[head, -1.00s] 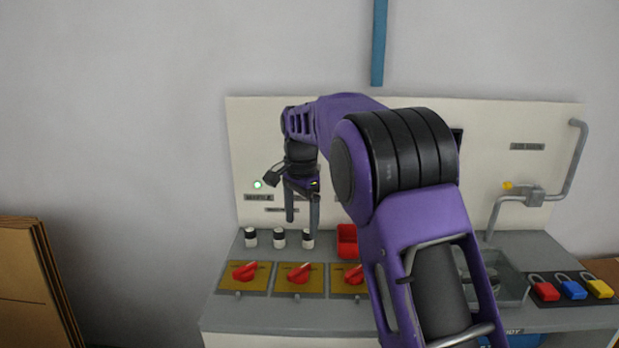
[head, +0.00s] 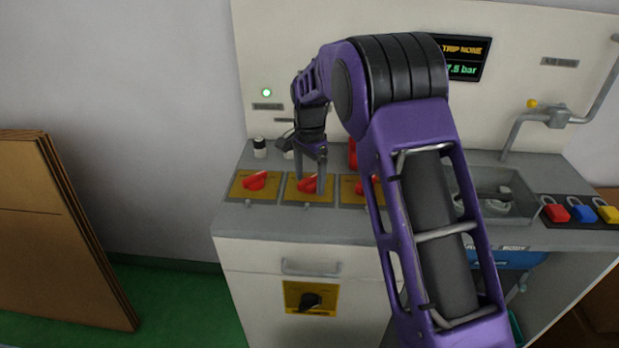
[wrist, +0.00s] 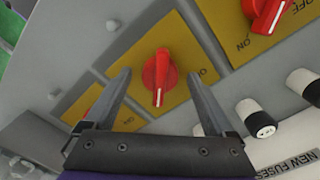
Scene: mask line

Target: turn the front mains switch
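The front mains switch (head: 311,301) is a black knob on a yellow plate on the cabinet's front face, below a handle; it is in the head view only. My gripper (head: 312,180) is above the sloped top, at the middle red knob (head: 307,184), well above the front switch. In the wrist view my gripper (wrist: 158,78) is open, with its two fingers apart on either side of that red knob (wrist: 157,76). I see gaps between the knob and both fingers. The fingertips' exact height over the panel cannot be told.
Red knobs sit left (head: 255,180) and right of the middle one. A bar handle (head: 311,270) juts out above the front switch. Padlocks (head: 582,213) and a grey tray (head: 521,190) are on the right. Cardboard (head: 60,230) leans at left; green floor (head: 185,300) lies between.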

